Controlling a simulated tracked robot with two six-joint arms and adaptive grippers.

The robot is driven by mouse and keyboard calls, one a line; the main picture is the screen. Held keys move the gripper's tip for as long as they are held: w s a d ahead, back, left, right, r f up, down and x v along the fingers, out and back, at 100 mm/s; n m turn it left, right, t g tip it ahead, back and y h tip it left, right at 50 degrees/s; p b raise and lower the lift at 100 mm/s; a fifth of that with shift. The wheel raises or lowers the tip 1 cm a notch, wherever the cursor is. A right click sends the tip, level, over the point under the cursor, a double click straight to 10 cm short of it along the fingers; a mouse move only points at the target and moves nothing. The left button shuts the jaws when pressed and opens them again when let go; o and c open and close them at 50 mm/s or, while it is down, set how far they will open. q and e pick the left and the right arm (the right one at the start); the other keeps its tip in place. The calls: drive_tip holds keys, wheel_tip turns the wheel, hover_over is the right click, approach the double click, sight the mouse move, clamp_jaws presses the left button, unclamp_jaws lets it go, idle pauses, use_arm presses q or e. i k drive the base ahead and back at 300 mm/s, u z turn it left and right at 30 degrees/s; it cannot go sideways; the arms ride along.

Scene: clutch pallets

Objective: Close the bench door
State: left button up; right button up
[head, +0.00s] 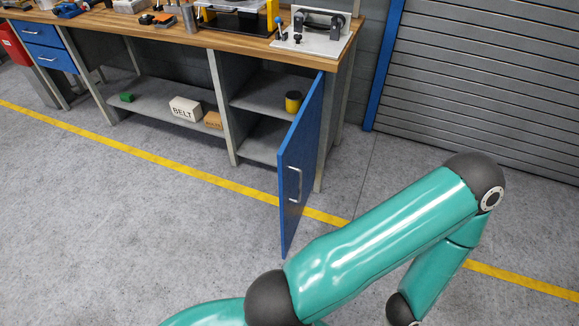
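The bench door (303,162) is a blue panel at the right end of the wooden-topped bench. It stands open, swung outward over the floor, with its hinged edge at the right side of the cabinet. A silver handle (296,184) shows on its face. Behind it the open cabinet (262,92) shows a shelf with a yellow and black container (293,101). My green arm crosses the lower right, in front of the door and apart from the bench in the picture. Neither of my grippers shows in the head view.
The bench top (130,22) holds tools and a fixture plate (318,33). The lower shelf (150,98) holds a BELT box (185,108), a smaller box (213,120) and a green item (126,97). A grey shutter (485,90) stands right. The floor before the bench is clear.

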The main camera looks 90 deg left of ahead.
sight(297, 157)
drive_tip(key=u, duration=0.25)
drive_tip(key=i, duration=0.25)
drive_tip(key=z, duration=0.5)
drive_tip(key=k, duration=0.2)
drive_tip(key=u, duration=3.05)
drive_tip(key=k, duration=0.35)
drive_tip(key=z, duration=0.25)
